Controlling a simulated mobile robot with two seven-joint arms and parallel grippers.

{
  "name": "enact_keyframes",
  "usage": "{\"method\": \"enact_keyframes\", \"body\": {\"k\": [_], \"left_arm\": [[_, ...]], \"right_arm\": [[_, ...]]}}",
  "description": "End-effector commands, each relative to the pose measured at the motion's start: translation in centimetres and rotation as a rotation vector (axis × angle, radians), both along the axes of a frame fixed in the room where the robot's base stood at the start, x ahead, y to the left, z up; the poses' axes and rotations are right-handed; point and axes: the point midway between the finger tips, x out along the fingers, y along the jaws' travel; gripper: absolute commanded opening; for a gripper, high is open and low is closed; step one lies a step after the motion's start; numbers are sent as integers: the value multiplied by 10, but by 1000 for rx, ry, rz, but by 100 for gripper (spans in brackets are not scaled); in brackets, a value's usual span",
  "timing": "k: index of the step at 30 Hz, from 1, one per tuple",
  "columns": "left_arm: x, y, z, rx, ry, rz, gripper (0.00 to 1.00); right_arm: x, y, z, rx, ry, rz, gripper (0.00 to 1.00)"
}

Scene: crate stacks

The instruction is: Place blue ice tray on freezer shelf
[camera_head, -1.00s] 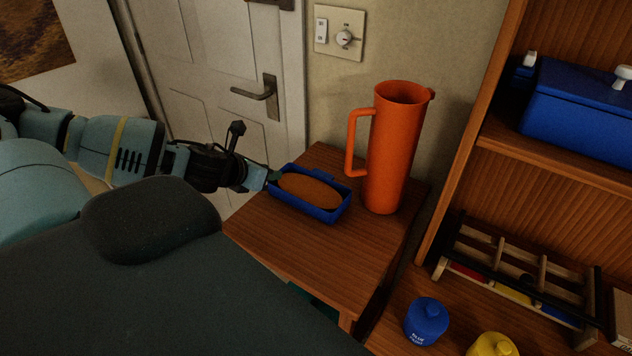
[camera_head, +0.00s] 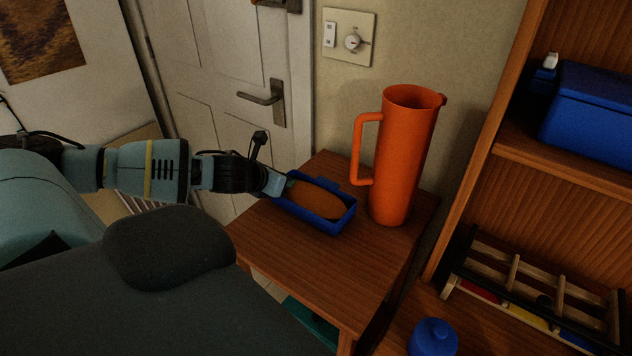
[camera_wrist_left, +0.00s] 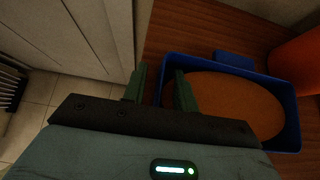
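A blue tray (camera_head: 345,217) sits flat on a small wooden table, with a brown oval surface (camera_head: 316,200) filling its inside. It also shows in the left wrist view (camera_wrist_left: 291,112), with a tab on its far side. My left gripper (camera_head: 280,185) reaches in from the left at the tray's left end. In the left wrist view its two dark green fingers (camera_wrist_left: 160,85) are apart, one outside the tray's left wall and one over its inside. Contact with the wall cannot be made out. My right gripper is not in view. No freezer is recognisable.
An orange jug (camera_head: 405,155) stands close to the tray's right. The small table (camera_head: 340,265) is bare in front. A wooden shelf (camera_head: 575,165) at the right holds a blue box (camera_head: 590,115), a wooden rack (camera_head: 535,285) and a blue jar (camera_head: 433,338). A door is behind.

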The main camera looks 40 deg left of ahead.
Motion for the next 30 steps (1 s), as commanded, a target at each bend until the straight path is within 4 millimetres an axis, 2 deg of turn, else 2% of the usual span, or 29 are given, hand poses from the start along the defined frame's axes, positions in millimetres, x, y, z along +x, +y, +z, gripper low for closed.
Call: {"method": "enact_keyframes", "body": {"k": [7,12,14,30], "left_arm": [[1,0,1,0,-1,0,28],[1,0,0,0,-1,0,6],[1,0,0,0,-1,0,0],[1,1,6,2,-2,0,0]], "right_arm": [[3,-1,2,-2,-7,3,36],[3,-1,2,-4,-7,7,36],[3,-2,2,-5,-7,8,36],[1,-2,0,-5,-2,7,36]]}}
